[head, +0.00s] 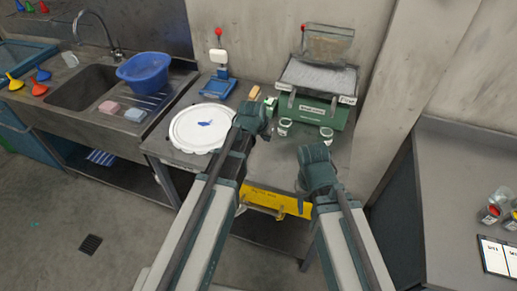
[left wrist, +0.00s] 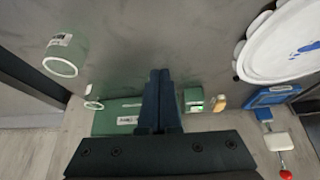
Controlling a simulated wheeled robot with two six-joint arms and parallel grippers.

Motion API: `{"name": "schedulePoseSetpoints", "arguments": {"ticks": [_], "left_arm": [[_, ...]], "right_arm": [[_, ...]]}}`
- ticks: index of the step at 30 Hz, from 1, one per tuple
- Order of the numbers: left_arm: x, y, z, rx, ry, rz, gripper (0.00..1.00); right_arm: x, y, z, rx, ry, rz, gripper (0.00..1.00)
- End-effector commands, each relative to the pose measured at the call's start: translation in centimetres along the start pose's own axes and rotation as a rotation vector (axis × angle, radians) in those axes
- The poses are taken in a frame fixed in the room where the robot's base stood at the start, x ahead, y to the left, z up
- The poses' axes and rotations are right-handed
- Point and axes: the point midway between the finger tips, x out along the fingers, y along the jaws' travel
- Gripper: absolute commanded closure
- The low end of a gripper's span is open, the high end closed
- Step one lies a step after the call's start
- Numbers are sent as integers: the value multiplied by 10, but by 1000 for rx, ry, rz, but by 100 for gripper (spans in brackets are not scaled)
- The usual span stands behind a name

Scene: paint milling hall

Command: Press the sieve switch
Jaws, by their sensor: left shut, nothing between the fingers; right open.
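A green bench machine (head: 320,110) with a wire-mesh tray on top stands at the back right of the metal table. A small green-and-white box (head: 270,101) sits just left of it. In the left wrist view this box (left wrist: 193,104) shows a bright green lit patch; it looks like the switch, but I cannot read a label on it. My left gripper (head: 254,108) is shut and empty over the table, just in front of the box. In the left wrist view its closed fingers (left wrist: 160,75) appear left of the box, apart from it. My right gripper (head: 314,155) is open above the table's front part.
A round white lid (head: 202,140) with a blue smear lies left of my left gripper. Two glass jars (head: 285,126) (head: 326,135) stand before the machine.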

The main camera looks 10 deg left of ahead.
Motion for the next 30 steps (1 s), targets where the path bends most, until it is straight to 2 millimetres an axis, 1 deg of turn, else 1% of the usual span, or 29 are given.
{"name": "schedulePoseSetpoints", "arguments": {"ticks": [1, 3, 10, 30], "left_arm": [[-2, 6, 7, 6, -16, 3, 100], [-3, 11, 14, 11, -35, 4, 100], [-6, 22, 29, 22, -78, 5, 100], [-7, 25, 33, 25, -90, 5, 100]], "right_arm": [[0, 0, 0, 0, 0, 0, 50], [0, 0, 0, 0, 0, 0, 50], [0, 0, 0, 0, 0, 0, 50], [0, 0, 0, -1, 0, 0, 50]]}}
